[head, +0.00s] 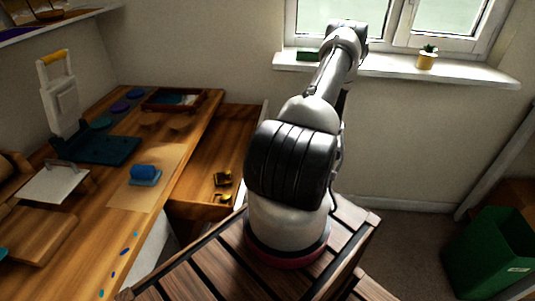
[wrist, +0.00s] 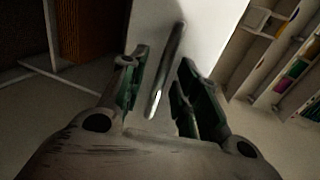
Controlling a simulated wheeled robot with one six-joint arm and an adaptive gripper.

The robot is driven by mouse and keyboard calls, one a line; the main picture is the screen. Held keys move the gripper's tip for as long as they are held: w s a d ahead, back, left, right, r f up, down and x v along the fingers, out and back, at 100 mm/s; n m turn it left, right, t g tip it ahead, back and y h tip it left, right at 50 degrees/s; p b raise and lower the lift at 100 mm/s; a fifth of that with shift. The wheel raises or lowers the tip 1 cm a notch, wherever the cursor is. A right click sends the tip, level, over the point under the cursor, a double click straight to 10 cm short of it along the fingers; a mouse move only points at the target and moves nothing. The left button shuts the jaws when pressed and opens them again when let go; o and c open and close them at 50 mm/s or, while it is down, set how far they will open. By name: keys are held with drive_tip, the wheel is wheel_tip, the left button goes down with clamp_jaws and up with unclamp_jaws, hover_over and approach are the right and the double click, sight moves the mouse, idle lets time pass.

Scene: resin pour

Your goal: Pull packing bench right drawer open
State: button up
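The packing bench (head: 196,150) stands at the left in the head view. A wooden drawer (head: 228,135) sticks out from its right side, open, with small gold pieces inside. In the wrist view a white front panel (wrist: 210,28) carries a dark metal bar handle (wrist: 166,70). My gripper (wrist: 159,68) is open, with one finger on each side of the handle. Gaps show between the fingers and the bar, and I cannot tell how far the handle reaches in between them. In the head view my gripper is hidden behind my arm.
The bench top holds a blue roller (head: 144,172), a teal press base (head: 98,149), a wooden tray (head: 176,100) and boards. A green bin (head: 490,252) stands on the floor at the right. A windowsill (head: 400,68) runs behind my arm. Shelves (wrist: 285,65) show at the right in the wrist view.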

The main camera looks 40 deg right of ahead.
drive_tip(key=v, duration=1.1)
